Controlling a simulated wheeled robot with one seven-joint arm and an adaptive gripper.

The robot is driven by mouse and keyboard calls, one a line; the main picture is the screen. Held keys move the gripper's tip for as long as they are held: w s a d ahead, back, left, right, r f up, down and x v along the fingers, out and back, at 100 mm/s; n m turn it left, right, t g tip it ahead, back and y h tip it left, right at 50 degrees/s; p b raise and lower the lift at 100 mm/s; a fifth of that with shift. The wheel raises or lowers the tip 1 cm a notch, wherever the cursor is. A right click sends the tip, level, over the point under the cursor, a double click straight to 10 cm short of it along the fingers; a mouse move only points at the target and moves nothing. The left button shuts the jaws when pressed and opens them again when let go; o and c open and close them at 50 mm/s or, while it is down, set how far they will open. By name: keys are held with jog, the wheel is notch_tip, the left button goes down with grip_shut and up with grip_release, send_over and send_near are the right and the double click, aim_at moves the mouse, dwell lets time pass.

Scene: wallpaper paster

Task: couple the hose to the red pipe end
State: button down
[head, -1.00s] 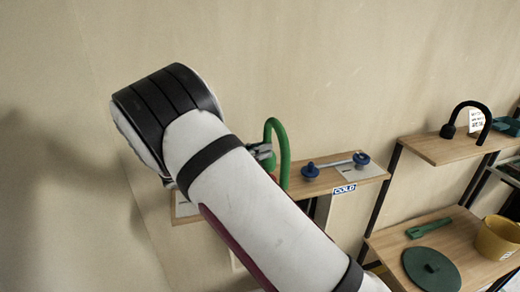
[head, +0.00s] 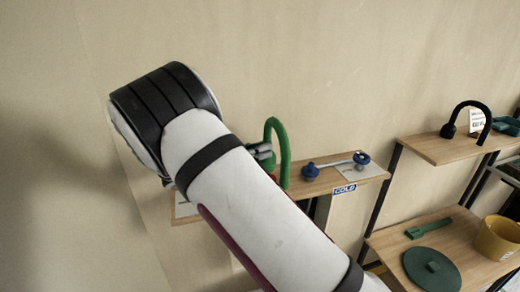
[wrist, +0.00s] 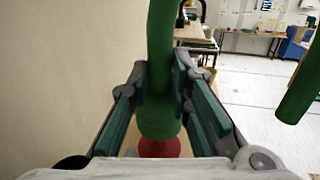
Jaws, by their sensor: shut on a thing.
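The green hose (wrist: 160,40) stands as an arch, also in the head view (head: 279,130). My gripper (wrist: 165,88) is shut on the hose just above its thick green collar (wrist: 159,118). The red pipe end (wrist: 160,147) shows directly below the collar in the wrist view, in line with it. I cannot tell whether the collar is around the red end or only above it. The hose's other end (wrist: 293,105) hangs free at the right.
Blue fittings (head: 311,171) joined by a rod stand on the wooden shelf (head: 325,181) with a COLD label (head: 344,189). Farther right are a black hose (head: 468,108), a green disc (head: 430,270) and a yellow pot (head: 497,238). The wall is close on the left in the wrist view.

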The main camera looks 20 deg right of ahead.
jog(key=shift+f+b, duration=0.55)
jog(key=shift+f, duration=1.55)
dwell(0.4)
jog(key=c, duration=1.4)
grip_release()
jog(key=s+a, duration=0.2)
jog(key=a, duration=0.9)
jog(key=shift+s+a, duration=0.15)
jog(key=shift+a, duration=0.25)
